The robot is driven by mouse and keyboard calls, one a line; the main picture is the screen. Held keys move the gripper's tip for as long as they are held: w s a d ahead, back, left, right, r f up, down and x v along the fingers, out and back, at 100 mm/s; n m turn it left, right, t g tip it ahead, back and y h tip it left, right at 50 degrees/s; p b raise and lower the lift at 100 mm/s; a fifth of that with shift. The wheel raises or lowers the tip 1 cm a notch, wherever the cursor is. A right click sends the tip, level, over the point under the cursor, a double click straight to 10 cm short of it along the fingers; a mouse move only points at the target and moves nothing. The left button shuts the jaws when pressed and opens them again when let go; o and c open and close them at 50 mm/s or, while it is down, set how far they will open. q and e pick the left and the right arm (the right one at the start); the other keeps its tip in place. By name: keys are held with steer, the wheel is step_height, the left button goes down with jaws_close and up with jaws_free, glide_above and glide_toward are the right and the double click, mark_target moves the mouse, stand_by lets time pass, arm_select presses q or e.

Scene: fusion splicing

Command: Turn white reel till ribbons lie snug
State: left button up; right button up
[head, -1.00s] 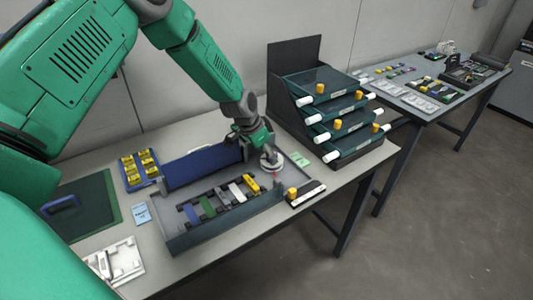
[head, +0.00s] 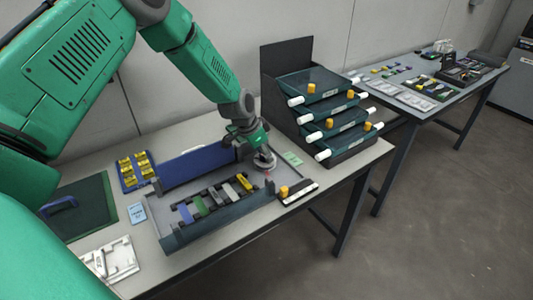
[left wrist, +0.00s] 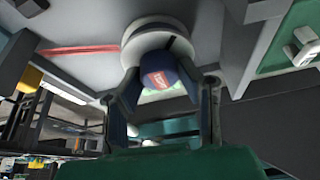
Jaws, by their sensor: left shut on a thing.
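The white reel (head: 264,162) is a pale round disc at the right end of the grey tray (head: 172,240). In the left wrist view the white reel (left wrist: 148,35) carries a dark blue knob with a red label (left wrist: 163,80). My left gripper (left wrist: 166,92) is shut on this knob, one finger on each side. In the head view the left gripper (head: 257,150) comes down from above and hides part of the reel. A thin red strip (left wrist: 80,50), possibly a ribbon, runs towards the reel from the left; its tightness is unclear. My right gripper is not in view.
Several coloured blocks (head: 201,206) sit in the tray beside a raised blue panel (head: 200,165). A dark rack of stacked trays (head: 335,127) stands close on the right. Yellow parts (head: 137,170) lie at the left. A second table (head: 440,85) stands beyond.

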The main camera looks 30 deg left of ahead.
arm_select(q)
steer(key=shift+s+a+f+n+p, duration=0.15)
steer(key=shift+s+n+p, duration=0.1)
steer(key=shift+n+p, duration=0.35)
steer(key=shift+n+y, duration=0.4)
steer(key=shift+n, duration=0.5)
steer(key=shift+w+d, duration=0.1)
steer(key=shift+d, duration=0.1)
steer(key=o, duration=1.1)
steer(key=shift+a, duration=0.1)
steer(key=shift+o, duration=0.2)
steer(key=shift+a, duration=0.1)
